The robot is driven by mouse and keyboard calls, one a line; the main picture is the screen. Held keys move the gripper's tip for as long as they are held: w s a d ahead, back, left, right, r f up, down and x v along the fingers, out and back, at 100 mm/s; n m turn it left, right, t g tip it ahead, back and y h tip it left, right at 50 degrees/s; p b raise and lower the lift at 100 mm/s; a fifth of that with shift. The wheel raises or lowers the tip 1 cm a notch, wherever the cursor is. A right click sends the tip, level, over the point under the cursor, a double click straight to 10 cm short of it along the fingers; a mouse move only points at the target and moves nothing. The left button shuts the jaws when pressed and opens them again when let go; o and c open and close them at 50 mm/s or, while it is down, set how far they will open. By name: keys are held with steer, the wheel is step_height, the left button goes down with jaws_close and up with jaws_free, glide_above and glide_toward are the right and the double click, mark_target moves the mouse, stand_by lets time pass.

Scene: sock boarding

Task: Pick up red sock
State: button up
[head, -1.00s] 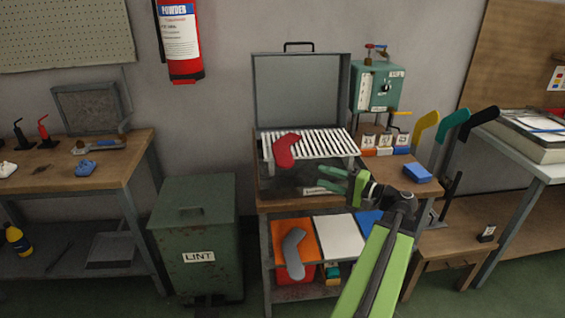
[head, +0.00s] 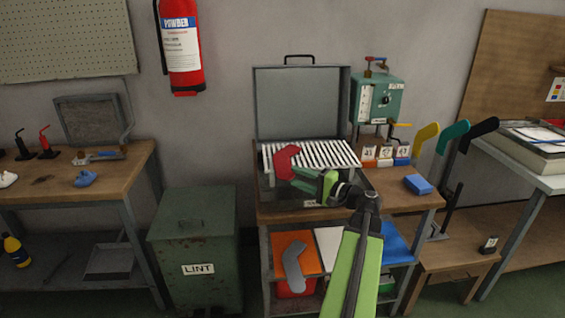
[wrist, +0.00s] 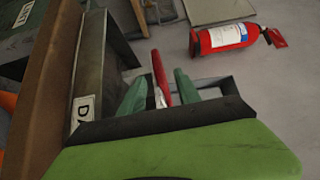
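The red sock (head: 286,160) is at the front left of the white slatted rack in the open grey case. In the wrist view, the red sock (wrist: 160,78) shows nearly edge-on as a thin upright strip. My gripper (head: 298,180) points left at the sock's lower part. In the wrist view, my gripper (wrist: 160,80) has its two green fingers apart, with the sock between them and gaps visible on both sides. The sock's lower end is partly hidden by the fingers in the head view.
The raised case lid (head: 301,102) stands behind the slatted rack (head: 325,152). A green lint bin (head: 195,240) stands at left.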

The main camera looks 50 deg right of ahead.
mark_target(275, 168)
steer(key=w, duration=0.3)
steer(key=w+a, duration=0.1)
steer(key=w, duration=0.1)
steer(key=shift+w, duration=0.35)
steer(key=shift+s+d, duration=0.1)
jaws_close()
